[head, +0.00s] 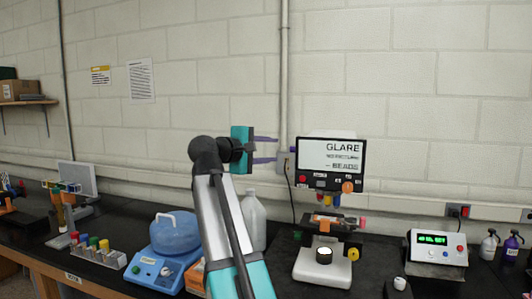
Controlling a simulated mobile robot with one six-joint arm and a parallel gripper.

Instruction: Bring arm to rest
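My arm (218,210) rises from the bottom middle of the head view and bends at a dark joint. My gripper (275,149) has a teal body and two purple fingers pointing right. The fingers are apart with nothing visible between them. The gripper is raised above the bench, in front of the block wall, left of the screen. My arm hides part of the bench behind it.
A black bench (120,225) runs across the view. It bears a blue device with a jug (173,229), a white bottle (255,222), a device under a screen (331,156), a digital meter (438,246), a tube rack (98,254) and small bottles (488,246). A pipe (284,80) runs up the wall.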

